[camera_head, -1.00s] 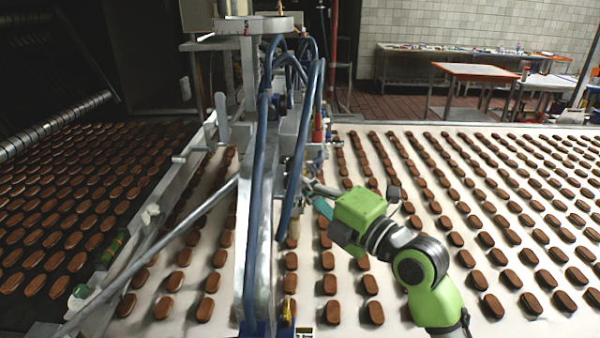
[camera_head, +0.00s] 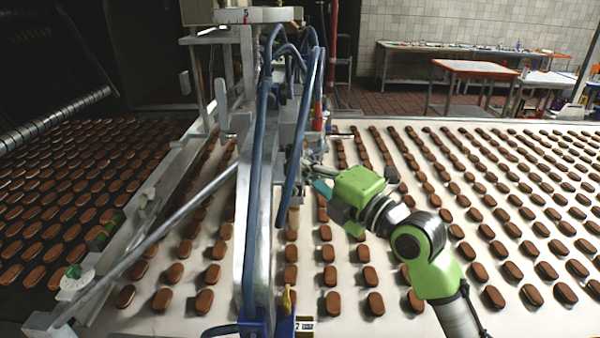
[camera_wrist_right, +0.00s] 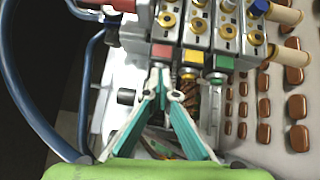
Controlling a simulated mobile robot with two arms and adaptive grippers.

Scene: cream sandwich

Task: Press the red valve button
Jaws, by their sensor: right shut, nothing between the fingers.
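The red button (camera_wrist_right: 162,51) is a small square block in a row with a yellow button (camera_wrist_right: 191,56) and a green button (camera_wrist_right: 221,57) on a grey valve block (camera_wrist_right: 196,30), in the right wrist view. My right gripper (camera_wrist_right: 160,70) has teal fingers shut with nothing between them. Its tips are at the lower edge of the red button; I cannot tell whether they touch it. In the head view, my right gripper (camera_head: 312,172) reaches left to the machine's side, and the buttons are not discernible there. My left gripper is not in view.
A metal machine frame with blue hoses (camera_head: 256,200) stands over the pale conveyor (camera_head: 400,310). Rows of brown biscuits (camera_head: 375,303) cover the belt on both sides. A blue hose (camera_wrist_right: 40,110) curves left of my gripper. Tables (camera_head: 475,70) stand far behind.

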